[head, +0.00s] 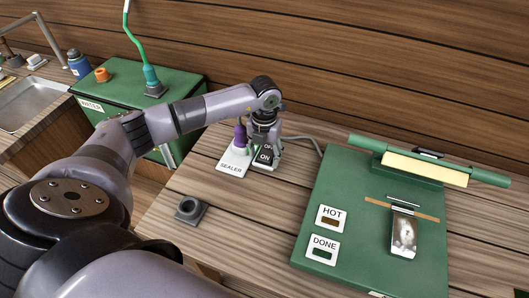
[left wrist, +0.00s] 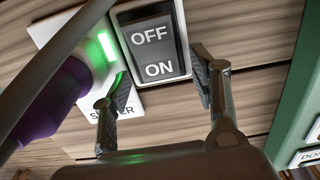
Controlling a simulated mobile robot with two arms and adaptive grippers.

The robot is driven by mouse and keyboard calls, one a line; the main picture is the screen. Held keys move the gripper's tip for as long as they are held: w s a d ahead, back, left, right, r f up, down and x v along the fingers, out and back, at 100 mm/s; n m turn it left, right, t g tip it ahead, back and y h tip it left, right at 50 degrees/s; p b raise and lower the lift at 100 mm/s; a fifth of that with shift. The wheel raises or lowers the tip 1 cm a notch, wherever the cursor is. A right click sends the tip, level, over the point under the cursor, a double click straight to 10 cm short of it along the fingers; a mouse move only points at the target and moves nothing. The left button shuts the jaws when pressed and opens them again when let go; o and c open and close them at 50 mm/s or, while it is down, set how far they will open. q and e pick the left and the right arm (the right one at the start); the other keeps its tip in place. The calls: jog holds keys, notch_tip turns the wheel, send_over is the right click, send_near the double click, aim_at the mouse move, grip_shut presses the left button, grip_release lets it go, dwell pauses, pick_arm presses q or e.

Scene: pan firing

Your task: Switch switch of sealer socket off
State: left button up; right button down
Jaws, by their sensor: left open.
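The sealer socket (head: 233,164) is a white plate labelled SEALER on the wooden table, with a purple plug (head: 240,134) in it. In the left wrist view a green light (left wrist: 106,46) glows on the socket. The switch (left wrist: 151,49), a dark rocker marked OFF and ON in a pale frame, sits beside the socket; it also shows in the head view (head: 265,155). My left gripper (left wrist: 160,95) is open and empty, its fingers apart near the ON end of the switch. Whether a finger touches it I cannot tell. My right gripper is not in view.
A green sealer machine (head: 345,195) with HOT and DONE indicators stands at the right, with a small packet (head: 403,232) on it. A green WATER box (head: 180,85) is at the back left. A small dark square holder (head: 190,209) lies near the table's front edge.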

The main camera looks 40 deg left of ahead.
pick_arm(q)
jog(key=shift+c, duration=0.4)
jog(key=shift+c, duration=1.4)
jog(key=c, duration=0.8)
jog(key=shift+w+r+g+h+b, duration=0.1)
jog(key=shift+w+g+h+b, duration=0.25)
jog(key=shift+g+b, duration=0.6)
jog(key=shift+w+a+r+g+b, duration=0.1)
jog(key=shift+w+g+b, duration=0.05)
jog(key=shift+g+b, duration=0.4)
jog(key=shift+w+a+g+b, duration=0.15)
jog(key=shift+g+b, duration=0.25)
jog(key=shift+g, duration=0.2)
jog(key=shift+d+r+g+h, duration=0.1)
jog(key=shift+r+g+h, duration=0.05)
jog(key=shift+g+h, duration=0.15)
jog(key=o, duration=1.2)
jog(key=shift+c, duration=0.2)
